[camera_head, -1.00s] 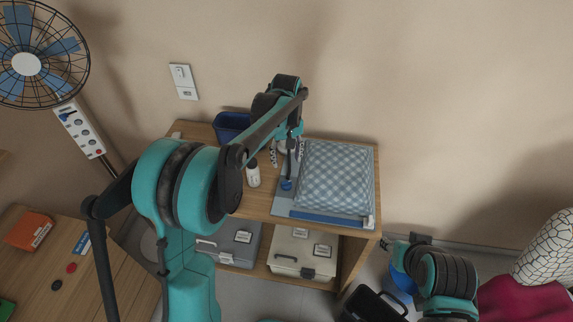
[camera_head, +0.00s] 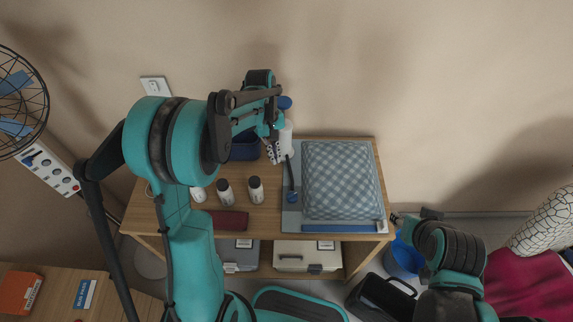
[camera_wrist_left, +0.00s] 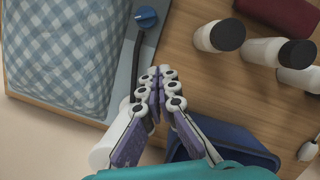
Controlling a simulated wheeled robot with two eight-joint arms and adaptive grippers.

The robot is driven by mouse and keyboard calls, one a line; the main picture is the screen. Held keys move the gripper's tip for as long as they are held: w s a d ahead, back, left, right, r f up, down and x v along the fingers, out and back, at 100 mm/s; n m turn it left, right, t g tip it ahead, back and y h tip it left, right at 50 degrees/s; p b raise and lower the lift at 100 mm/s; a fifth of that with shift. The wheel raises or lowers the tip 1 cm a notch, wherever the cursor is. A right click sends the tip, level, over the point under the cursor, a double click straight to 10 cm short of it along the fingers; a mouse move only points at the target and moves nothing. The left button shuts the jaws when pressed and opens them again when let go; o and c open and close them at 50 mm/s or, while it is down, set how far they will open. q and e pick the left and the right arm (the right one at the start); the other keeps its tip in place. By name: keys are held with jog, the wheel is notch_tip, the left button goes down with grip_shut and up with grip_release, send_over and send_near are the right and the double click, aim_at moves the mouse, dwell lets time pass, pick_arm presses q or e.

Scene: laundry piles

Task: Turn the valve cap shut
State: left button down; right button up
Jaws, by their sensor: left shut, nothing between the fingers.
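The blue knob-like valve cap (camera_head: 292,197) sits at the front end of a dark hose, beside the blue-checked padded bag (camera_head: 340,178). The cap also shows at the top of the left wrist view (camera_wrist_left: 146,17). My left gripper (camera_head: 273,153) is shut and empty, behind and left of the cap and apart from it. In the left wrist view its fingertips (camera_wrist_left: 161,72) meet, with the dark hose beside them. My right gripper (camera_head: 397,221) is low at the right, beside the table; its fingers are too small to read.
The wooden table (camera_head: 262,215) also bears small dark-capped bottles (camera_head: 255,190), a dark red case (camera_head: 228,220) and a blue bin (camera_head: 244,147). A white bottle with a blue top (camera_head: 286,138) stands close behind the left gripper. Cases fill the lower shelf.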

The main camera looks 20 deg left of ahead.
aim_at(292, 197)
pick_arm(q)
jog(key=b+x, duration=0.3)
jog(key=x, duration=0.7)
jog(key=shift+d+b, duration=0.1)
jog(key=shift+b, duration=0.3)
jog(key=s+d+b, duration=0.1)
jog(key=s+d, duration=0.2)
jog(key=shift+s+n, duration=0.1)
jog(key=shift+n, duration=0.3)
